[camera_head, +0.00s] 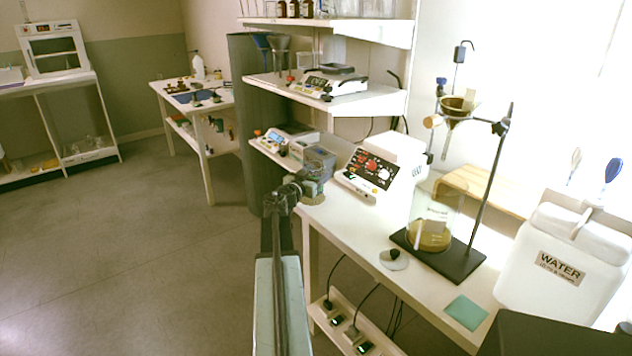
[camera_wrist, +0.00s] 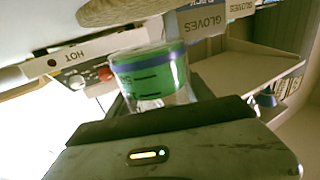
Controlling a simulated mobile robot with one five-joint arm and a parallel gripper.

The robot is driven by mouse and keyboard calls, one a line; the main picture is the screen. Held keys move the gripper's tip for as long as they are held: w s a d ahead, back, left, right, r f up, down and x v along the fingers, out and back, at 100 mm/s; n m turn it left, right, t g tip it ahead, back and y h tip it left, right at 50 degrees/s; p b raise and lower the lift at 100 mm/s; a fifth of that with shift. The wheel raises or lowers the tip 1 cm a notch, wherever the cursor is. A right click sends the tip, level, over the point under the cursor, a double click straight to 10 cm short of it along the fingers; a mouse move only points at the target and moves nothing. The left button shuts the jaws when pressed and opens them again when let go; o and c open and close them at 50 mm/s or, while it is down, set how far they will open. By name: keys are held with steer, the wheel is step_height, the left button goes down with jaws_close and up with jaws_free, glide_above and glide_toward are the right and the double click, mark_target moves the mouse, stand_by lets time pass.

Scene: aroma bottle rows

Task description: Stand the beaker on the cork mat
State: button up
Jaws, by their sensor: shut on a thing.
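My gripper (camera_head: 292,190) reaches over the left end of the long bench in the head view and is shut on the beaker. In the wrist view the clear beaker (camera_wrist: 150,78), with a green band and a blue stripe, stands out beyond the dark jaws. In the head view the beaker is small and mostly lost behind my gripper. The round tan cork mat (camera_wrist: 122,9) is cut off by the top edge of the wrist view. It shows partly in the head view (camera_head: 314,200), close to my gripper. A gap shows between beaker and mat in the wrist view.
A glove box (camera_head: 320,160) and a white device with a dark panel (camera_head: 370,170) stand close to my gripper. Farther right are a stand with a flask (camera_head: 430,235) and a WATER container (camera_head: 560,265).

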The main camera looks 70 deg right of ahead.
step_height(320, 180, down, 3)
steer(key=shift+r+b, duration=0.15)
steer(key=shift+b, duration=0.5)
steer(key=shift+w+r, duration=0.2)
steer(key=shift+r, duration=0.05)
steer(key=shift+a+f, duration=0.1)
steer(key=o, duration=1.6)
steer(key=shift+f, duration=0.1)
steer(key=shift+r, duration=0.2)
steer(key=w+a, duration=0.2)
steer(key=a, duration=0.9)
steer(key=shift+a, duration=0.4)
